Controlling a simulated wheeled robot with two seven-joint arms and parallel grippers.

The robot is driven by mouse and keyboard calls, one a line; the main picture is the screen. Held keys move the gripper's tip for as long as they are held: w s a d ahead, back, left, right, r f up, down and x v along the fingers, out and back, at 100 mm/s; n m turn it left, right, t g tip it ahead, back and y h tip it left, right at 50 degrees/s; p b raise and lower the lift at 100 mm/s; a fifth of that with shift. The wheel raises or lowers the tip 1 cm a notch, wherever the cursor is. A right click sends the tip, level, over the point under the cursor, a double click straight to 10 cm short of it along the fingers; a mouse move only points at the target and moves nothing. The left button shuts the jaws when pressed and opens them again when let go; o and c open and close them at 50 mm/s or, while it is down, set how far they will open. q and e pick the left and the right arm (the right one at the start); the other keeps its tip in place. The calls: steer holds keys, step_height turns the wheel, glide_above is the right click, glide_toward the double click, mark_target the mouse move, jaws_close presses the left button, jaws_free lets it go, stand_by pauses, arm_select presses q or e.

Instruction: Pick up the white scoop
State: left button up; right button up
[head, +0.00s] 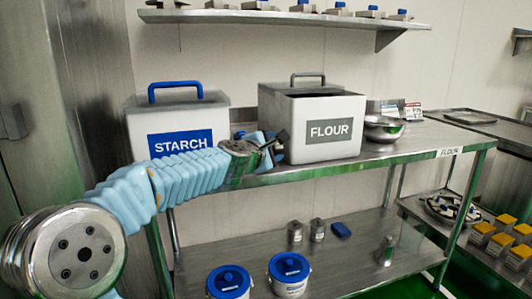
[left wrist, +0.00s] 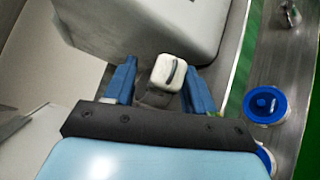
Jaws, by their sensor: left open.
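My left gripper (head: 262,145) reaches in from the left to the gap between the starch bin and the flour bin, over the upper table. In the left wrist view its two blue fingers (left wrist: 160,78) stand apart. Between them is a small white piece with a dark slot (left wrist: 168,70), which looks like part of the white scoop. I cannot tell whether the fingers touch it. A darker grey part lies just below it, partly hidden by the gripper. In the head view the scoop cannot be made out clearly behind the gripper.
The white starch bin (head: 176,118) with a blue-handled lid stands left of the gripper. The white flour bin (head: 312,122) stands close on the right. A steel bowl (head: 384,129) is farther right. Blue-lidded buckets (head: 290,275) stand below. A wall shelf (head: 280,17) runs above.

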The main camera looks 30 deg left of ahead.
arm_select(q)
steer(key=shift+c, duration=0.2)
steer(key=c, duration=0.9)
jaws_close()
steer(key=shift+r, duration=0.2)
